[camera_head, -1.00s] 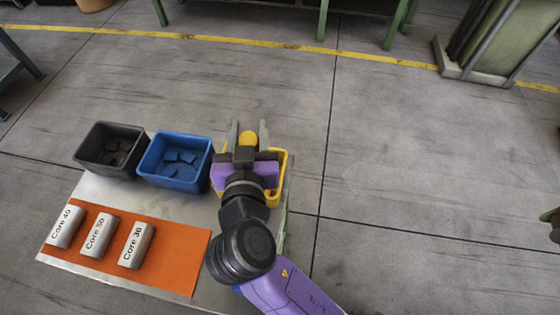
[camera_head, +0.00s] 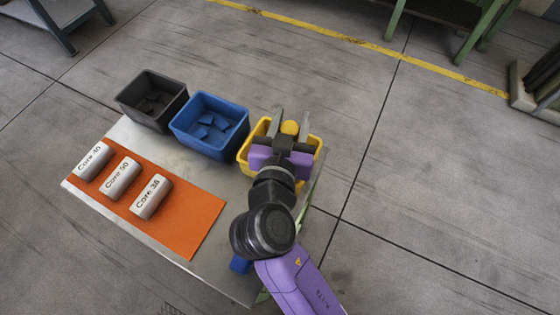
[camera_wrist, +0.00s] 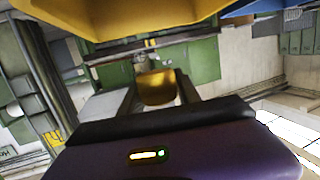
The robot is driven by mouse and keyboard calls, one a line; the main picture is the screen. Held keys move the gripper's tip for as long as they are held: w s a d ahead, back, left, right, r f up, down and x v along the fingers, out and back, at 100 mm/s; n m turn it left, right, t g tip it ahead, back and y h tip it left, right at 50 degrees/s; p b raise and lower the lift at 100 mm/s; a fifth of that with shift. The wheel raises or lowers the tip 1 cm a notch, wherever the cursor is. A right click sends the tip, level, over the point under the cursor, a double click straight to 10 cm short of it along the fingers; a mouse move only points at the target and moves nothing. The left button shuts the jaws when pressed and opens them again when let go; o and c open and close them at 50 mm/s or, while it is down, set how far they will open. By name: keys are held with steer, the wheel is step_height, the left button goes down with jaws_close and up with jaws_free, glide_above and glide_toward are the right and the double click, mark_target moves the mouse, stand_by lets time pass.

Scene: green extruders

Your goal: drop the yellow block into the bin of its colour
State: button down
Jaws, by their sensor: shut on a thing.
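The yellow block (camera_head: 290,127) is held between the fingers of my gripper (camera_head: 291,122), which is shut on it. It also shows between the fingers in the wrist view (camera_wrist: 157,88). The yellow bin (camera_head: 314,146) stands at the right end of the row of bins, and my gripper is in front of it in the head view, covering most of its inside. In the wrist view the yellow bin (camera_wrist: 110,22) fills the top edge. The height of the block relative to the rim cannot be told.
A blue bin (camera_head: 243,128) and a black bin (camera_head: 121,103), both with pieces inside, stand to the left on the metal table (camera_head: 228,277). Several-word labels aside, three grey cores (camera_head: 120,178) lie on an orange mat (camera_head: 190,228). Open floor lies to the right.

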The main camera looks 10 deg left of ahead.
steer(key=shift+f, duration=0.2)
steer(key=c, duration=0.8)
jaws_free()
steer(key=b+v, duration=0.1)
steer(key=v, duration=0.6)
steer(key=shift+s+b, duration=0.3)
steer(key=shift+s, duration=0.1)
steer(key=shift+r, duration=0.1)
